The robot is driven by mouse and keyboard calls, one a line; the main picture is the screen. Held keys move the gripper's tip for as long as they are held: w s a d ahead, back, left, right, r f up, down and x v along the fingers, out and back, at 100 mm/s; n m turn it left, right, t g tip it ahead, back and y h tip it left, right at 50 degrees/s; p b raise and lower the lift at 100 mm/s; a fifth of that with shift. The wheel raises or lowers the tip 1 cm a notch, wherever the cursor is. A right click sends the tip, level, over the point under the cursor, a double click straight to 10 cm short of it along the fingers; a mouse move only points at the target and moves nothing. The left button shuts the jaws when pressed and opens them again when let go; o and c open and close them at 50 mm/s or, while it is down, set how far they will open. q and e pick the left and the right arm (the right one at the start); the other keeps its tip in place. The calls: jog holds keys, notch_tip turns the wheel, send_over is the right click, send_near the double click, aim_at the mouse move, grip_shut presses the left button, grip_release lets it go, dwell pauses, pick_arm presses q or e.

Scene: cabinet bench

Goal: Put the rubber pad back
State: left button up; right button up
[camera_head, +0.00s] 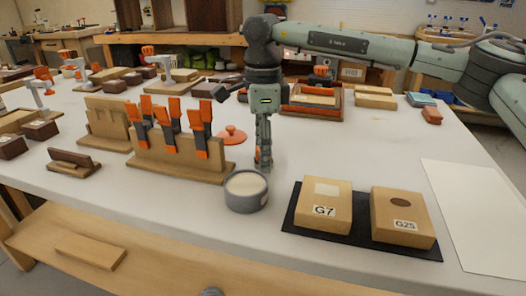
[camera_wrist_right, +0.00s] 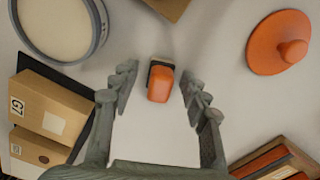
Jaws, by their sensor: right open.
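A small orange piece with a dark grey part (camera_wrist_right: 160,84) lies on the bench between and just beyond the right fingertips in the right wrist view; I take it to be the rubber pad, but cannot be sure. In the head view it is mostly hidden, with a bit of orange (camera_head: 258,155) showing beside the fingers. My right gripper (camera_head: 263,164) points straight down over the bench, and in its wrist view (camera_wrist_right: 158,80) the fingers are open on either side of the piece, with gaps both sides. My left gripper is out of view.
A round grey tub (camera_head: 246,203) stands just in front of the right gripper. An orange knobbed lid (camera_head: 231,136) and a wooden rack with orange-handled tools (camera_head: 178,163) are to the left. A black mat (camera_head: 360,243) carries boxes G7 (camera_head: 322,194) and G25 (camera_head: 402,209).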

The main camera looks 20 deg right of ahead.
jog(key=shift+r, duration=0.25)
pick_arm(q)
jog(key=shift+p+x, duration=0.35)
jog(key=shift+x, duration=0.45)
pick_arm(e)
notch_tip(320, 180, up, 12)
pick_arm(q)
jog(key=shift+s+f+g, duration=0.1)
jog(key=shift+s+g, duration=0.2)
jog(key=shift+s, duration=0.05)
pick_arm(e)
jog(key=shift+f, duration=0.1)
